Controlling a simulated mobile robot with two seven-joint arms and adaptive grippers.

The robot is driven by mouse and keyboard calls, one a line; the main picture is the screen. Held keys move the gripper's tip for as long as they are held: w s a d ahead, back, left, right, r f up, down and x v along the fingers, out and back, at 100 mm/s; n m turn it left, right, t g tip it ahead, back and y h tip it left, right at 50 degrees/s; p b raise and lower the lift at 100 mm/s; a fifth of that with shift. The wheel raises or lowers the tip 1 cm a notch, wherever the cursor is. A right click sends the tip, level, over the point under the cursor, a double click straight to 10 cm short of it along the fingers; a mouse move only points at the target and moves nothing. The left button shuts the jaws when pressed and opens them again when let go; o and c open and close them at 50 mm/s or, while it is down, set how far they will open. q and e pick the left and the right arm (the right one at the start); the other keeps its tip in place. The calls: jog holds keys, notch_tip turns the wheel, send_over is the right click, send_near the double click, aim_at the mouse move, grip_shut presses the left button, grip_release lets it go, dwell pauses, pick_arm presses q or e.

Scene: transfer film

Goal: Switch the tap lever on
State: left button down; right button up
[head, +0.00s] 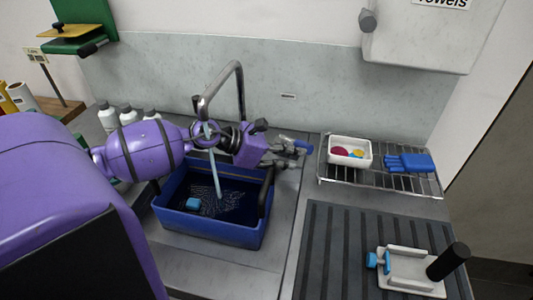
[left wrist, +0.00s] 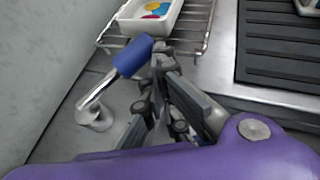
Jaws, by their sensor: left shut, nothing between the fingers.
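The tap lever has a blue handle (left wrist: 132,58) on a metal stem and round base, tilted up to the right in the left wrist view. In the head view part of the blue handle (head: 284,139) shows just beyond my gripper. My left gripper (head: 302,147) is shut and empty; in the left wrist view its fingertips (left wrist: 160,50) are right beside the handle's upper end, and I cannot tell whether they touch. The metal tap spout (head: 241,92) arches over a blue tub (head: 207,233). A pale stream (head: 214,175) runs down into the tub. My right gripper is out of view.
A wire rack (head: 410,178) at the right holds a white tray (head: 349,142) with coloured pieces and a blue glove (head: 410,163). A ribbed dark mat (head: 330,255) bears a white fixture with a black handle. White bottles (head: 108,117) stand behind my left arm.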

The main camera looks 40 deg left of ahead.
pick_arm(q)
jog(key=shift+w+d, duration=0.1)
jog(key=shift+w, duration=0.05)
dwell(0.5)
jog(key=v, duration=0.7)
jog(key=shift+r, duration=0.15)
dwell(0.4)
